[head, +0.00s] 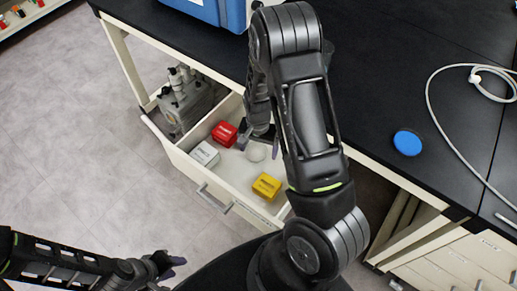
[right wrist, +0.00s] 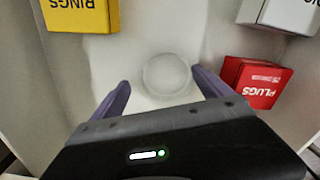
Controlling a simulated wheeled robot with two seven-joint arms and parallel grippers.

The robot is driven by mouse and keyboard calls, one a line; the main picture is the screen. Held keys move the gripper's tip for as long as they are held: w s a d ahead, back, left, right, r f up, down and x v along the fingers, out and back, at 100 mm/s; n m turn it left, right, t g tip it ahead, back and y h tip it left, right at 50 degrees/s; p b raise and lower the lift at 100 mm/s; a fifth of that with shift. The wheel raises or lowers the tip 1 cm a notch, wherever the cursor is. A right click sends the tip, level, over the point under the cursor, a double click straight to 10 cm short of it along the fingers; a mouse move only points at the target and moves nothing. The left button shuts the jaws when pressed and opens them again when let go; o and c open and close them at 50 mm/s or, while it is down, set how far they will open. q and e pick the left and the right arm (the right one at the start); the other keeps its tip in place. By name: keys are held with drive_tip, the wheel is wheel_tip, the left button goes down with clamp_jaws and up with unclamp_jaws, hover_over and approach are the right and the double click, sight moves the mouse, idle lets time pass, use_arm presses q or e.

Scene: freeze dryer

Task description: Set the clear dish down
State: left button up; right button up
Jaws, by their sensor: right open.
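The clear dish (head: 257,152) is a small round see-through dish in the open white drawer (head: 237,168). In the right wrist view the dish (right wrist: 166,75) lies on the pale drawer floor, with its near part between my right gripper's purple fingertips (right wrist: 161,79). There is a gap on each side, and the fingers are open. In the head view my right gripper (head: 259,141) is inside the drawer beside the dish, partly hidden by my arm. My left gripper (head: 170,266) is at the bottom left, away from the drawer; its finger opening is unclear.
The drawer also holds a red PLUGS box (head: 224,133), a white box (head: 205,154) and a yellow RINGS box (head: 267,186). A blue round lid (head: 407,143) and a pale hose (head: 434,107) lie on the black bench top (head: 385,75). A grey pump (head: 186,100) stands behind the drawer.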

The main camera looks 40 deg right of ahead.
sight(258, 155)
wheel_tip(258, 155, up, 12)
drive_tip(key=p, duration=0.1)
drive_tip(key=shift+f, duration=0.2)
drive_tip(key=shift+c, duration=0.2)
idle(1.4)
